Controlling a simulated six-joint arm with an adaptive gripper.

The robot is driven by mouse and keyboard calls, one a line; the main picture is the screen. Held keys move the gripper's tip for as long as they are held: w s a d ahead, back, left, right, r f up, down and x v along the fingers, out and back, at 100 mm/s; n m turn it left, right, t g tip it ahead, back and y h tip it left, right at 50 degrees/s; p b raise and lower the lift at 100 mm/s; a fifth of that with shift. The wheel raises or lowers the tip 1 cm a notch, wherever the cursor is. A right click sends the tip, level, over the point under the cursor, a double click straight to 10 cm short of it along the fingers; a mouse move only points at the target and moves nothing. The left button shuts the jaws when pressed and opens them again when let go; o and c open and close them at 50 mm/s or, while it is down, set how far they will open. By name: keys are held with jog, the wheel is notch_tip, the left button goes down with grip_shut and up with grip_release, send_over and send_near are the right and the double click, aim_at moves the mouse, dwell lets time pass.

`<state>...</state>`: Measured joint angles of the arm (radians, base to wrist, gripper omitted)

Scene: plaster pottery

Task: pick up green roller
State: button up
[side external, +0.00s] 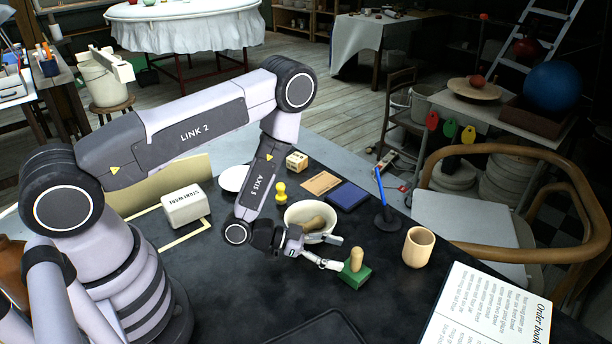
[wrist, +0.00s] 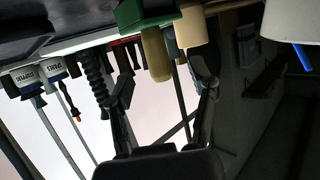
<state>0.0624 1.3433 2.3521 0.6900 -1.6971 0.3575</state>
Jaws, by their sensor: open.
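The green roller is a green block with an upright wooden handle. In the side external view the green roller (side external: 355,274) stands on the dark table top, right of the white bowl. My gripper (side external: 334,254) is open and low over the table, just left of the roller, its fingers pointing towards it. In the wrist view, which looks upside down, the green roller (wrist: 147,13) is at the top, and its handle shows between the two fingers of my gripper (wrist: 165,88). The handle appears beyond the fingertips; I cannot tell the exact gap.
A white bowl (side external: 298,213) with a wooden-handled tool stands behind my gripper. A beige cup (side external: 418,247) stands right of the roller, a blue pen in a holder (side external: 386,219) behind it. An order book (side external: 480,312) lies front right.

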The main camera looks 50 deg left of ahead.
aim_at(356, 258)
jog(key=x, duration=0.4)
jog(key=shift+w+d, duration=0.15)
jog(key=shift+d, duration=0.25)
grip_shut()
